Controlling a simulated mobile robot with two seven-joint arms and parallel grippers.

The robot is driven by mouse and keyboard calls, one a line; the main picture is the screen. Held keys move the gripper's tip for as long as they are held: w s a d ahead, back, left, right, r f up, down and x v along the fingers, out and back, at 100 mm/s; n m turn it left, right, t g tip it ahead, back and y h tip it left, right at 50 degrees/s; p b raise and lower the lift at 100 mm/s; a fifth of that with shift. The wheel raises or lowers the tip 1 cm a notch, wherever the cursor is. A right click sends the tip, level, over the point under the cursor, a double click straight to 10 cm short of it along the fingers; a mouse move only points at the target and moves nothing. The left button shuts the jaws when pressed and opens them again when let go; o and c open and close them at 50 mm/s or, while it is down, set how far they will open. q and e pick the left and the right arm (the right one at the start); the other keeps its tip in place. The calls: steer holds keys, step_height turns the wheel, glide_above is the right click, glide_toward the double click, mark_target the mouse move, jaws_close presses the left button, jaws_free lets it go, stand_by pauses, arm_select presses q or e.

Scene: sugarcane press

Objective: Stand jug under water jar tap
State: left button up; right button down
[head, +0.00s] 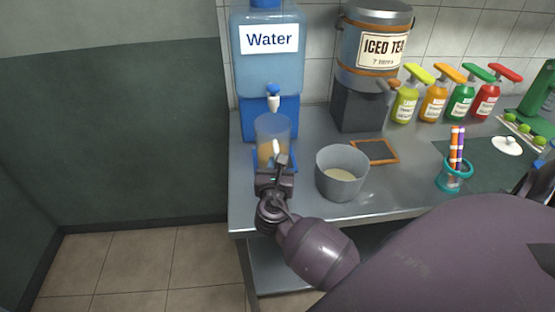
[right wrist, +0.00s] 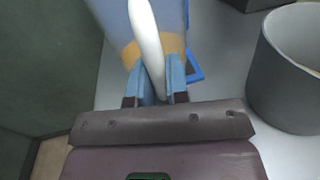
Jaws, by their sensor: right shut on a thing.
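The water jar (head: 268,60) is blue with a "Water" label and stands at the back left of the counter. Its tap (head: 273,100) has a blue top and white spout. The jug (head: 272,128), clear with a tan lower part, stands upright below the tap, on or just over the blue drip tray (head: 294,160); exact contact is hidden. My right gripper (head: 276,166) is in front of the jug, shut on its white handle. In the right wrist view the fingers (right wrist: 160,80) close around the white handle (right wrist: 147,45). My left gripper is not in view.
A grey pot (head: 342,172) stands to the right of my gripper. An iced tea dispenser (head: 374,50), a wooden frame (head: 375,151), several pump bottles (head: 440,95) and a teal holder with straws (head: 454,176) are further right. The counter's left edge is close.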

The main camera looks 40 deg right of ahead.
steer(key=x, duration=0.4)
steer(key=shift+w+r, duration=0.1)
steer(key=shift+f+b, duration=0.4)
steer(key=shift+f, duration=0.4)
steer(key=shift+f, duration=0.1)
steer(key=c, duration=1.1)
jaws_free()
